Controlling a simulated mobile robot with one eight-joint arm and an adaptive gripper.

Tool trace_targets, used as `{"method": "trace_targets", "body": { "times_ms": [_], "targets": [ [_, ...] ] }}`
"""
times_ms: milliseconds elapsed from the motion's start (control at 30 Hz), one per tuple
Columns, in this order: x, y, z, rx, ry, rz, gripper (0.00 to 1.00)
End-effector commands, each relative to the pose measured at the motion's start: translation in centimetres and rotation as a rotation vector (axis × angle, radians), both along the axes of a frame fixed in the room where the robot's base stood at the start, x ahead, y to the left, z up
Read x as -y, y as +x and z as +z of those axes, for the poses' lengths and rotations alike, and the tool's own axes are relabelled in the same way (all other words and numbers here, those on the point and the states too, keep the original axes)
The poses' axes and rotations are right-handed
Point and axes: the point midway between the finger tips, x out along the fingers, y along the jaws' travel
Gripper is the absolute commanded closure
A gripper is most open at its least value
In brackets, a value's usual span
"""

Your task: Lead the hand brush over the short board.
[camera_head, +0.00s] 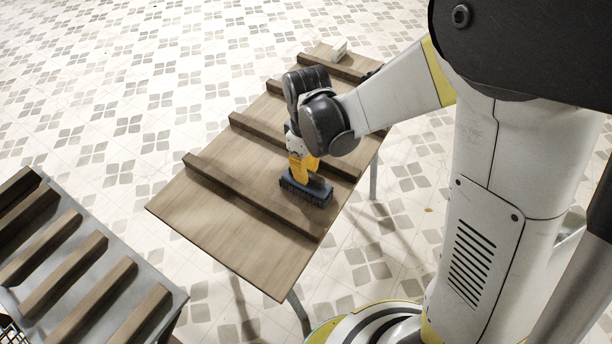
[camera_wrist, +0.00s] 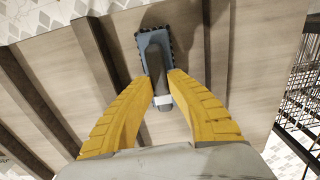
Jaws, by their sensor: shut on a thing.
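A hand brush with a blue-grey head (camera_head: 305,189) is low over a brown wooden table top (camera_head: 222,228); I cannot tell whether its bristles touch. My gripper (camera_head: 303,168) is above the brush, its yellow fingers pointing down. In the wrist view my gripper (camera_wrist: 163,88) is shut on the brush's dark handle, and the blue-grey brush head (camera_wrist: 154,42) reaches forward. Several raised wooden strips (camera_head: 212,177) cross the table top, and the brush is between two of them. I cannot tell which piece is the short board. My arm hides part of the table's right side.
A small pale block (camera_head: 339,51) lies at the table's far end. A grey rack with several wooden slats (camera_head: 63,262) stands at the lower left, with a floor gap between. A dark wire rack (camera_wrist: 300,95) shows at the right of the wrist view.

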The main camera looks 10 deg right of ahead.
Motion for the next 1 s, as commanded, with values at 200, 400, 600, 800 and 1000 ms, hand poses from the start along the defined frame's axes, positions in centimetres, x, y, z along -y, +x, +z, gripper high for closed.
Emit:
{"method": "trace_targets", "body": {
  "times_ms": [200, 400, 600, 800, 1000],
  "targets": [
    [0.0, 0.0, 1.7, 0.0, 0.0, 0.0, 1.0],
    [0.0, 0.0, 3.0, 0.0, 0.0, 0.0, 1.0],
    [0.0, 0.0, 4.3, 0.0, 0.0, 0.0, 1.0],
    [0.0, 0.0, 4.6, 0.0, 0.0, 0.0, 1.0],
    [0.0, 0.0, 4.6, 0.0, 0.0, 0.0, 1.0]
  ]
}}
